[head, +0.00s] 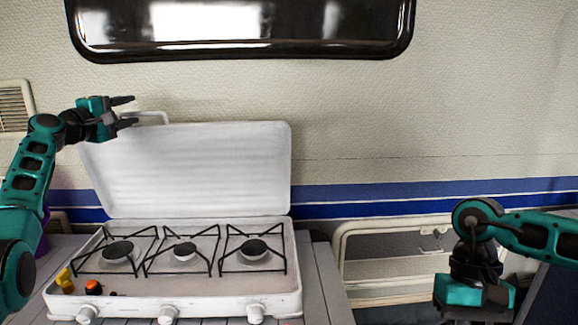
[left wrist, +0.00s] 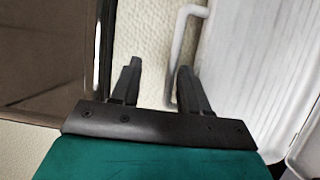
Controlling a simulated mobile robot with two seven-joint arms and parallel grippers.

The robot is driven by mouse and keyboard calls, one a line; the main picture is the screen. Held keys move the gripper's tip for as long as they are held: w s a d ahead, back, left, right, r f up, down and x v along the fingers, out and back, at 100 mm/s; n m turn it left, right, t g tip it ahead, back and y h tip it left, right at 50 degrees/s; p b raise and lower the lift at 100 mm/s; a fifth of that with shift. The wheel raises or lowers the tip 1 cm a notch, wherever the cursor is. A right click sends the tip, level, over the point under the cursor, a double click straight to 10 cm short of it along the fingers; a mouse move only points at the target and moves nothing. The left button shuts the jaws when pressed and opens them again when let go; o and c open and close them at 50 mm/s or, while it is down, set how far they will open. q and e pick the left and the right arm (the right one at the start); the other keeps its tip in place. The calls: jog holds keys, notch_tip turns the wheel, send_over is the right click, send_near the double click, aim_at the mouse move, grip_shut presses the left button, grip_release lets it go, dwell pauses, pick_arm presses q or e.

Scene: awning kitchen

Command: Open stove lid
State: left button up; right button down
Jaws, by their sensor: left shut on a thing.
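The white stove lid (head: 200,170) stands raised behind the stove (head: 180,290), leaning near the wall, with the burners uncovered. Its thin white handle (head: 152,114) sticks up from the top left edge.
A dark window (head: 240,30) is on the wall above the lid. Orange and yellow items (head: 93,287) lie at the stove's front left. A vent (head: 15,106) is on the left wall, and a framed panel (head: 390,255) is right of the stove. The wall right of the lid is clear.

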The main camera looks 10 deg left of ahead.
pick_arm(q)
jog(key=s+a+b, duration=0.1)
jog(key=s, duration=0.7)
jog(key=shift+a, duration=0.15)
dwell(0.4)
jog(key=shift+s, duration=0.15)
